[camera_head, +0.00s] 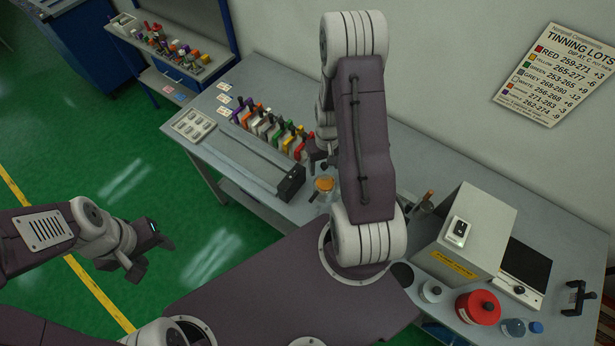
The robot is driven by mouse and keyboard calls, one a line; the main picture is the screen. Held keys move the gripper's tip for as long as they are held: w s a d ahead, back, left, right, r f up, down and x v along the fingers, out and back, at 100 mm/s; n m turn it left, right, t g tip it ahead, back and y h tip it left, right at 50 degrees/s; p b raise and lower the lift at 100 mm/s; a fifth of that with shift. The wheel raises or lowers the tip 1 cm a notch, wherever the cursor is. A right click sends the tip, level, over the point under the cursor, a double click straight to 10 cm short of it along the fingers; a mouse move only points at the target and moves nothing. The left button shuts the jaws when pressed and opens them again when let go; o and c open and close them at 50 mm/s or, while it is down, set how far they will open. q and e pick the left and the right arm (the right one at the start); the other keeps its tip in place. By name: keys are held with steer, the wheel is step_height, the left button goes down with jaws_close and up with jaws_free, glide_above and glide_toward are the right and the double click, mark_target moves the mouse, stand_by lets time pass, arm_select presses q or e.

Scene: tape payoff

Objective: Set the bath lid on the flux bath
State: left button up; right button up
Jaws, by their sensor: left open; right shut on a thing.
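A small round clear vessel with amber content (323,185), which looks like the flux bath, stands on the bench at the right end of the long grey rail. My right gripper (318,160) is just above and behind it in the picture, partly hidden by my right arm. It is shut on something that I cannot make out. I cannot clearly identify the bath lid. My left gripper (150,256) is open and empty over the green floor, left of the bench.
A row of several coloured handles (270,128) stands close behind the rail (237,150). A black block (291,183) sits beside the amber vessel. A grey box (466,235), a red container (478,307) and small bottles stand at the right. A white tray (193,125) lies at the bench's left end.

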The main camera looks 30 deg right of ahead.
steer(key=shift+s+d+f, duration=0.1)
steer(key=shift+s+d, duration=0.15)
steer(key=shift+d, duration=0.2)
steer(key=shift+a+f+b, duration=0.1)
steer(key=shift+f+b, duration=0.45)
steer(key=shift+f, duration=0.05)
step_height(320, 180, down, 5)
steer(key=b, duration=0.4)
steer(key=shift+f+b, duration=0.3)
steer(key=shift+f, duration=0.1)
steer(key=o, duration=1.6)
steer(key=shift+o, duration=0.2)
steer(key=shift+r, duration=0.1)
step_height(320, 180, up, 7)
steer(key=p, duration=0.6)
